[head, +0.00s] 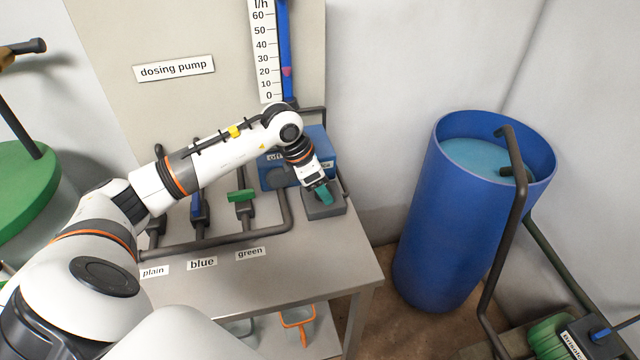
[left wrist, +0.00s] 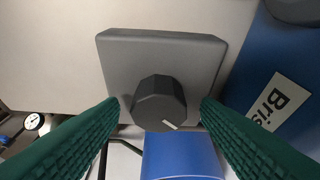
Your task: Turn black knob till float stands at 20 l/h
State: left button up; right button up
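The black knob (left wrist: 159,103) sits on a grey square box (left wrist: 205,62) and shows in the left wrist view, with a white pointer mark at its lower right. The same grey box (head: 325,207) is at the bench's right end in the head view, where my arm hides the knob. My left gripper (head: 324,194) is over it. Its green fingers are open on either side of the knob, with a small gap on each side. The pink float (head: 287,71) in the blue gauge tube stands about level with the 20 mark on the l/h scale (head: 266,50). My right gripper is not in view.
A blue pump box (head: 268,172) stands beside the knob box. Valves with blue (head: 196,207) and green (head: 241,196) handles sit on the grey pipe. A blue barrel (head: 440,230) with a dark pipe stands to the right. The bench front (head: 310,265) is clear.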

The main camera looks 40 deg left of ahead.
pick_arm(q)
jog(key=b+v, duration=0.2)
jog(key=v, duration=1)
jog(key=shift+b, duration=0.3)
jog(key=shift+d+f, duration=0.1)
